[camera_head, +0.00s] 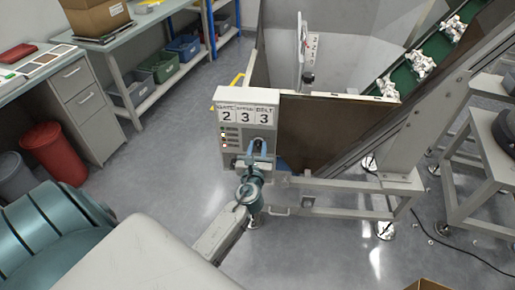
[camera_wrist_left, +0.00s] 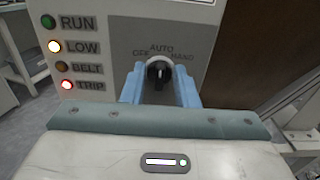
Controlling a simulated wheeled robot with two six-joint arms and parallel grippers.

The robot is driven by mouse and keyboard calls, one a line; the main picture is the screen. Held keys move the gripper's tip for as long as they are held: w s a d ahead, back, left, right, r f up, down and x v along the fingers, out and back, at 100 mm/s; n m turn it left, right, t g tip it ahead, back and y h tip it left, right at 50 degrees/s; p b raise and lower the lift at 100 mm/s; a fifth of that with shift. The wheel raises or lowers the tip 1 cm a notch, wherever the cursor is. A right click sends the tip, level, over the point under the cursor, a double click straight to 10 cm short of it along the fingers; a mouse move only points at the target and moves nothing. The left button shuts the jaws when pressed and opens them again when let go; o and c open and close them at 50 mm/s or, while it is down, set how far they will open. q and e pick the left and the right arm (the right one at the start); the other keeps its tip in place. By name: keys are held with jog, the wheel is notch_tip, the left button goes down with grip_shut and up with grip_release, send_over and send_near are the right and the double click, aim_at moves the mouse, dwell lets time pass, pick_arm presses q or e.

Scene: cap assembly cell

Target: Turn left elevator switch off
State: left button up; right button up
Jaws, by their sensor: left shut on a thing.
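The elevator control box (camera_head: 246,120) stands at the hopper's left corner, with number plates 2, 3, 3 on top. The left wrist view shows its black rotary switch (camera_wrist_left: 158,74) under the labels OFF, AUTO and HAND. The knob's pointer looks roughly upright, toward AUTO. My left gripper (camera_wrist_left: 158,90) has its blue fingers on either side of the knob and is shut on it. In the head view, the left gripper (camera_head: 260,148) hides most of the switch. The LOW lamp (camera_wrist_left: 54,46) and the red TRIP lamp (camera_wrist_left: 66,85) are lit. My right gripper is not in view.
The grey hopper (camera_head: 350,60) and a green conveyor (camera_head: 425,65) carrying white parts are behind and right of the box. Benches with bins (camera_head: 160,66) line the left. A red bin (camera_head: 54,152) stands at left. A black cable (camera_head: 450,248) lies on the floor at right.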

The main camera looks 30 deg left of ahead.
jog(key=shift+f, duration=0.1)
pick_arm(q)
jog(key=n+b, duration=0.1)
jog(key=n, duration=0.2)
jog(key=shift+f, duration=0.1)
jog(key=n+b, duration=0.2)
jog(key=n, duration=0.2)
jog(key=shift+s+a+n, duration=0.1)
jog(key=shift+a+n, duration=0.05)
jog(key=shift+n, duration=0.15)
jog(key=shift+n+b, duration=0.45)
jog(key=shift+n, duration=0.25)
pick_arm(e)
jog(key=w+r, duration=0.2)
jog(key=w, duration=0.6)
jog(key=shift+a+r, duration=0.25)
pick_arm(q)
jog(key=o, duration=1)
